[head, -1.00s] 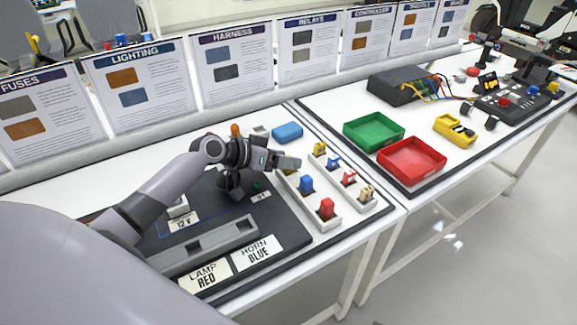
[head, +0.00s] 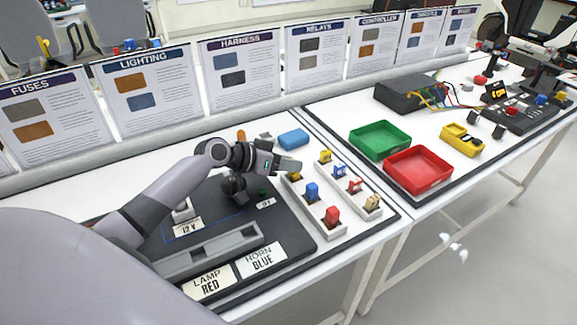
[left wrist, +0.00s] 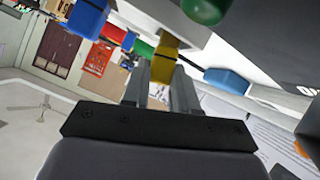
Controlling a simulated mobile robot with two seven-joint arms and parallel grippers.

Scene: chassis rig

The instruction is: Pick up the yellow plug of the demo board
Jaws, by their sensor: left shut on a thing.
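My left gripper (head: 293,168) is over the back end of the near white plug strip, beside the dark demo board (head: 290,232). It is shut on a yellow plug (head: 294,178), mostly hidden under the fingers in the head view. In the left wrist view the yellow plug (left wrist: 168,48) sits between the two fingers (left wrist: 160,90). I cannot tell whether it is clear of the strip. A blue plug (head: 312,191) and a red plug (head: 332,216) stand in the same strip. My right gripper is not in view.
A second strip beside it holds another yellow plug (head: 325,156), a blue one (head: 339,171), a red one (head: 355,186) and a beige one (head: 373,203). A blue block (head: 293,139) lies behind. Green (head: 381,141) and red (head: 418,172) trays stand on the right table.

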